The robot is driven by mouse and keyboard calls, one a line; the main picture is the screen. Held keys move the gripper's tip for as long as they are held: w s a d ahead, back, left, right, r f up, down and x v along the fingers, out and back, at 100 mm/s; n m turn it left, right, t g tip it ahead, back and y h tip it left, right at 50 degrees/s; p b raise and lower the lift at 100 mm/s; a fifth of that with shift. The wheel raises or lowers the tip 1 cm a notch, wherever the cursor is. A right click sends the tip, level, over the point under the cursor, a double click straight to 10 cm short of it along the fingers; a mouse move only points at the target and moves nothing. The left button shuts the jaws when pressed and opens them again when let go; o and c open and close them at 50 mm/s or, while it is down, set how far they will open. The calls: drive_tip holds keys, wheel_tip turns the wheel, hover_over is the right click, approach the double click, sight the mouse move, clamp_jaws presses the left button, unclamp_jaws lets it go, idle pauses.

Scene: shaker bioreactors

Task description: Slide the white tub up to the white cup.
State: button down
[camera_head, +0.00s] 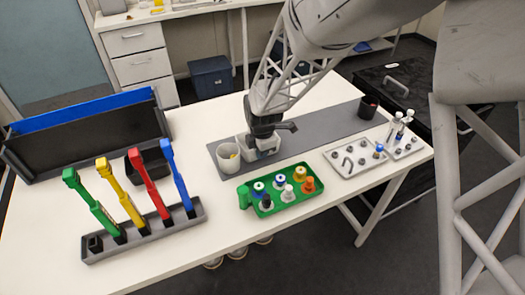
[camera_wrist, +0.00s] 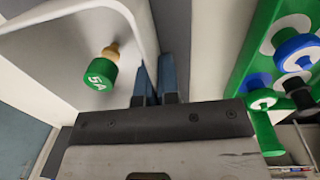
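The white tub (camera_head: 243,145) stands on the grey mat beside the white cup (camera_head: 229,158), on the cup's right. They look very close; I cannot tell whether they touch. My gripper (camera_head: 262,148) is at the tub and hides part of it. In the wrist view, the tub (camera_wrist: 80,50) fills the upper left, with a green-capped vial (camera_wrist: 101,74) marked 5A inside. The two blue fingers of my gripper (camera_wrist: 157,82) are close together, with the tub's side wall seemingly between them. The cup is not identifiable in the wrist view.
A green tray (camera_head: 280,205) with several coloured-cap bottles stands just in front of the mat (camera_head: 315,123). A rack (camera_head: 150,235) of coloured pipettes is at the left. A dark cup (camera_head: 368,107) and a white tray (camera_head: 340,170) are at the right. The mat's right part is mostly clear.

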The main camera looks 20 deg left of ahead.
drive_tip(key=c, duration=1.3)
unclamp_jaws()
drive_tip(key=shift+o, duration=0.2)
drive_tip(key=shift+r, duration=0.1)
wheel_tip(320, 180, up, 8)
drive_tip(key=shift+s+d+f, duration=0.2)
